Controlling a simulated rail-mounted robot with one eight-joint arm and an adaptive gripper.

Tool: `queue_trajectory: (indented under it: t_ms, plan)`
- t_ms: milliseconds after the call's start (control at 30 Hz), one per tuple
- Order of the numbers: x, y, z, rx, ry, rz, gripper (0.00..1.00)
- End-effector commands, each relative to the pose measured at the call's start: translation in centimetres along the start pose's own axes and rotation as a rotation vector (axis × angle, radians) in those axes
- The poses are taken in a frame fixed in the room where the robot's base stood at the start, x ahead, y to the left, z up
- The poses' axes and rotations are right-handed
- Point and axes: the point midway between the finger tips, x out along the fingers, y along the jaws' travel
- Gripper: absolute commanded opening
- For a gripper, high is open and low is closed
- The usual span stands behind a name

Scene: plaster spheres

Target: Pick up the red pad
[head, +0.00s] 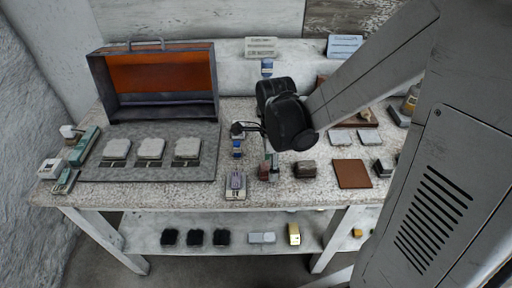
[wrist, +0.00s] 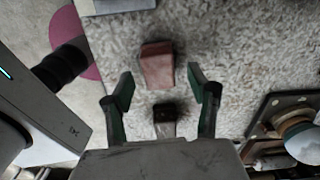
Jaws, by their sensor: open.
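The red pad (wrist: 157,65) is a small dull-red block on the pale speckled tabletop. In the wrist view it lies ahead of my gripper (wrist: 158,86), roughly centred between the green-lined fingers. The fingers are apart and nothing is held. The gap in height between the fingertips and the pad is hard to judge. In the head view a small reddish-brown block (head: 264,172), likely the same pad, stands near the front of the table below my dark wrist, partly hidden by thin gripper parts.
A dark block (wrist: 165,120) sits close to the red pad, nearer my palm. In the head view another dark block (head: 305,168) and a flat brown square (head: 352,174) lie to the right. An open orange-lined case (head: 150,118) stands at the left.

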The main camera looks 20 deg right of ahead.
Motion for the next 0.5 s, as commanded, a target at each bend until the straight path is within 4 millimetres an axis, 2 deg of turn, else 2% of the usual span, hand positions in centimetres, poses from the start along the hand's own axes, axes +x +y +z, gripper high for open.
queue_trajectory:
  t_ms: [100,200,467,500]
  plan:
    - [1.5,0.0,0.0,0.0,0.0,0.0,0.54]
    - [2.1,0.0,0.0,0.0,0.0,0.0,0.54]
    - [2.2,0.0,0.0,0.0,0.0,0.0,0.54]
    - [2.2,0.0,0.0,0.0,0.0,0.0,0.51]
